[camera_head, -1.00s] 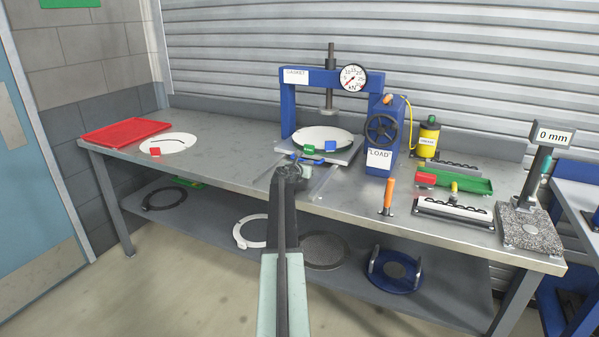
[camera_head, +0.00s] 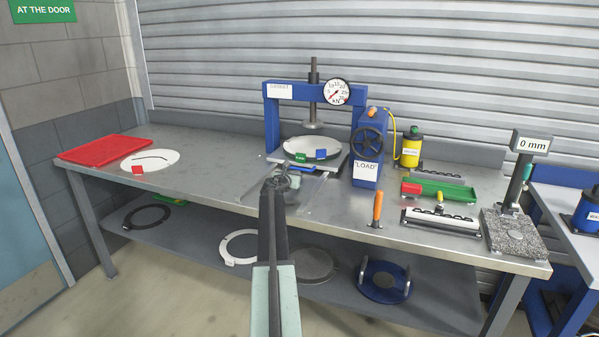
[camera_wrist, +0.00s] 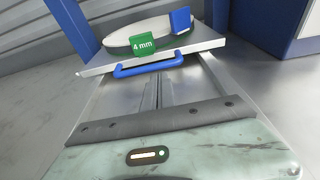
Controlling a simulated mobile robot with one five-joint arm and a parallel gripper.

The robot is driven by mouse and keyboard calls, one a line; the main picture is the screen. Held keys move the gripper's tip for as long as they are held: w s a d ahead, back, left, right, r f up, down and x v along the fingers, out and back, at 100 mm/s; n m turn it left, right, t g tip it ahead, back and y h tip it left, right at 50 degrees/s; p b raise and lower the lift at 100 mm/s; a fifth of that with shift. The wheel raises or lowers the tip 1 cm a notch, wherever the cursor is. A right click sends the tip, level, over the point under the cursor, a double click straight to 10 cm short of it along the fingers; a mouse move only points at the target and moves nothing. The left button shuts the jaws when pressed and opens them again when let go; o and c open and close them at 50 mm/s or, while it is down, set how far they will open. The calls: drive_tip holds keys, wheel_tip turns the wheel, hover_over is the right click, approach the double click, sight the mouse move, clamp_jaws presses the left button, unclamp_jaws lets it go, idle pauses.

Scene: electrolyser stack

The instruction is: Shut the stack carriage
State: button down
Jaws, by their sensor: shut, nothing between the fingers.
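The stack carriage is a pale flat plate (camera_wrist: 205,40) with a blue bar handle (camera_wrist: 148,66) on its front edge. It sits under the blue press (camera_head: 272,120), between the posts, and its rails (camera_head: 318,190) show in front. A round pale disc (camera_head: 312,146) lies on it, with a green "4 mm" tag (camera_wrist: 143,45) and a blue tag (camera_wrist: 180,20). The press ram (camera_head: 313,125) is above the disc, apart from it. My gripper (camera_head: 280,183) is shut and empty, just in front of the handle. I cannot tell whether it touches the handle.
The press handwheel (camera_head: 370,143) and "LOAD" block stand right of the carriage. An orange-handled tool (camera_head: 377,209), a green tray (camera_head: 440,190) and a yellow canister (camera_head: 411,148) are further right. A red tray (camera_head: 105,149) and white disc (camera_head: 150,160) lie left. The bench between is clear.

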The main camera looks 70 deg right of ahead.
drive_tip(key=p+v, duration=0.1)
drive_tip(key=v, duration=0.7)
drive_tip(key=shift+s+a+r, duration=0.1)
drive_tip(key=shift+s+a, duration=0.05)
drive_tip(key=shift+a, duration=0.15)
